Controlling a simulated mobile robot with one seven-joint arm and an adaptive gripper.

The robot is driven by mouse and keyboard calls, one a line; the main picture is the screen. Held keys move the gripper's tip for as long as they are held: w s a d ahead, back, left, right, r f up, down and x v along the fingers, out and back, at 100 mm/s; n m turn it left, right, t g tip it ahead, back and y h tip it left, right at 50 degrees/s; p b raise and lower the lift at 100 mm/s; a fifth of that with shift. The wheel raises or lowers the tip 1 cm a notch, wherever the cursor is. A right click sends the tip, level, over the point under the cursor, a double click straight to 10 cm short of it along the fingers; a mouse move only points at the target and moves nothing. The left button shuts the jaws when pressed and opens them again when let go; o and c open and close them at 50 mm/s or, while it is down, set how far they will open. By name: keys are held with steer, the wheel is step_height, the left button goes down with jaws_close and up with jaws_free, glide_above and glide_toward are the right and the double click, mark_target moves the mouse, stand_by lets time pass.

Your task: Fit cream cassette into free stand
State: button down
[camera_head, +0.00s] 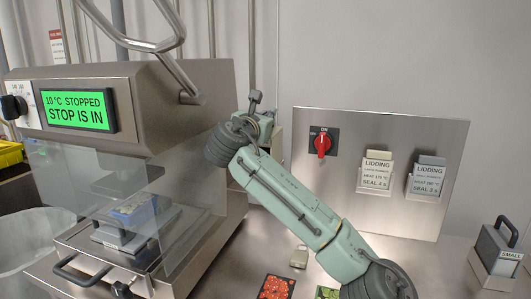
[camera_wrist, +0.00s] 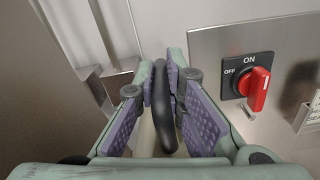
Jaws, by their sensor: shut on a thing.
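In the wrist view, my gripper (camera_wrist: 163,105) is shut on a black loop handle (camera_wrist: 163,125), with its purple pads on either side. A little of a pale cream body (camera_wrist: 143,137) shows below the handle; the rest of this cassette is hidden by my fingers. In the head view, my gripper (camera_head: 264,122) is behind my forearm, right of the sealing machine, and the held cassette cannot be made out. A stand marked SMALL (camera_head: 493,280) at the right edge holds a grey cassette (camera_head: 492,246) with a black handle. I cannot make out a free stand for certain.
The sealing machine (camera_head: 150,100) fills the left; its screen reads STOP IS IN. A steel panel (camera_head: 375,220) carries a red switch (camera_head: 323,143) at ON and two LIDDING cards in holders.

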steer(key=shift+r, duration=0.15)
step_height(320, 180, up, 4)
steer(key=p, duration=0.4)
steer(key=shift+r, duration=0.2)
steer(key=shift+f, duration=0.15)
stand_by(0.9)
